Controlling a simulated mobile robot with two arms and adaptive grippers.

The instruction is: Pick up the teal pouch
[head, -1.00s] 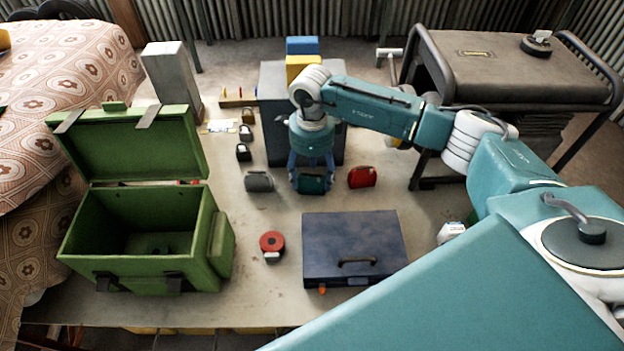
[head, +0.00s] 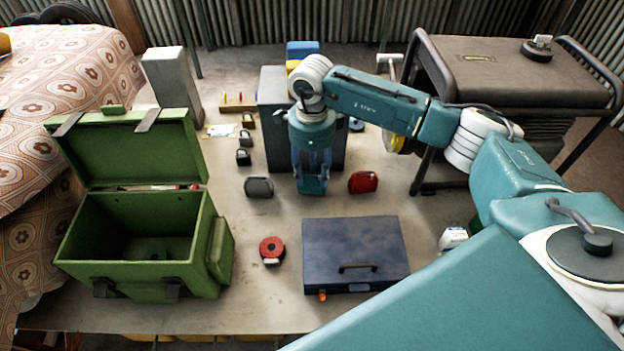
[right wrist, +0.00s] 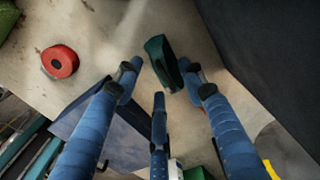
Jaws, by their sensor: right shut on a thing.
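The teal pouch (head: 313,186) is at the middle of the table, between a grey pouch and a red pouch. My right gripper (head: 312,176) points down over it, with its blue fingers closed in on the pouch. In the right wrist view the dark teal pouch (right wrist: 162,62) shows between the fingertips of my right gripper (right wrist: 165,85), against the right finger. Part of the pouch is hidden by the fingers in the head view. I cannot tell whether it is clear of the table. My left gripper is not in view.
A grey pouch (head: 259,187) lies left of the gripper and a red pouch (head: 363,182) right of it. A blue case (head: 355,250), red tape roll (head: 271,247) and open green box (head: 130,268) are nearer. A dark cabinet (head: 275,115) stands behind.

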